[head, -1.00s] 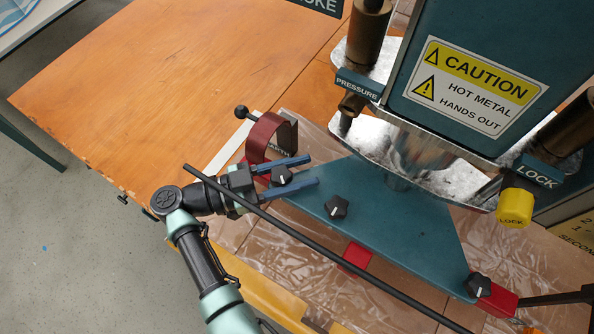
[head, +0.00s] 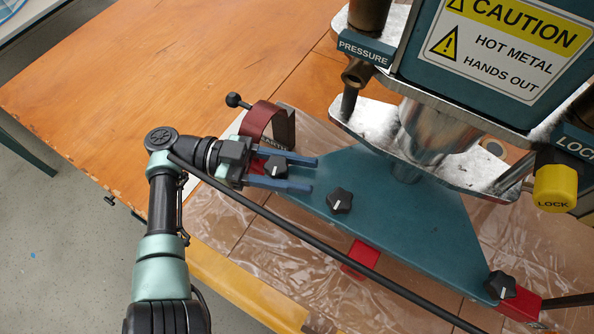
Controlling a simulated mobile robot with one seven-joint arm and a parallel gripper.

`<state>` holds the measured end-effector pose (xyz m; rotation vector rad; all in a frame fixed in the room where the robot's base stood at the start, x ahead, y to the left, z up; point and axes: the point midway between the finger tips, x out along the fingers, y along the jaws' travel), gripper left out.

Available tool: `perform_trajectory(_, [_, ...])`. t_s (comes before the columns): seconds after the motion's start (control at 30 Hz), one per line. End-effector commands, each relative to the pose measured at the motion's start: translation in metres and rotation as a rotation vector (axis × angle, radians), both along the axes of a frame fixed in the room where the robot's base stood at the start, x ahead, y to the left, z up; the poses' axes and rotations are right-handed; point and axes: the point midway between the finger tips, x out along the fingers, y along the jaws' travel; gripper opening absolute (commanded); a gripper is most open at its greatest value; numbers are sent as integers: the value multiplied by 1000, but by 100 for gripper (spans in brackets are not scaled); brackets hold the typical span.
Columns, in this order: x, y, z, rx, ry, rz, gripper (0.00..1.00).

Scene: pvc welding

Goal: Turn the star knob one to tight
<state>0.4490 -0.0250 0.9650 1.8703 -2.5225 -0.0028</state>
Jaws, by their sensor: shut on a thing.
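My gripper (head: 300,174) reaches in from the left with its two blue fingers on either side of a black star knob (head: 275,167) at the left corner of the teal plate (head: 390,212). It is shut on that knob. A second black star knob (head: 339,200) with a white mark sits near the plate's middle, apart from the fingers. A third black star knob (head: 499,285) sits at the plate's lower right corner, over a red block (head: 521,301). I cannot tell which knob is number one.
A dark red curved part (head: 262,121) with a black ball handle (head: 234,99) stands just behind my gripper. The press head with its caution sign (head: 505,45) and yellow lock knob (head: 555,188) is at the right. A long black rod (head: 330,254) crosses in front of the plate.

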Motion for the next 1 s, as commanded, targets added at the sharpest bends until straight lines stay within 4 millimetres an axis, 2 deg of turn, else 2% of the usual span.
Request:
perform_trajectory(0.3, [-2,1,-1,0,-2,-64,0])
perform_trajectory(0.8, [-2,1,1,-2,-3,-75,0])
perform_trajectory(0.83, [-2,1,1,-2,-3,-75,47])
perform_trajectory(1.0, [-2,0,1,-2,-3,-75,75])
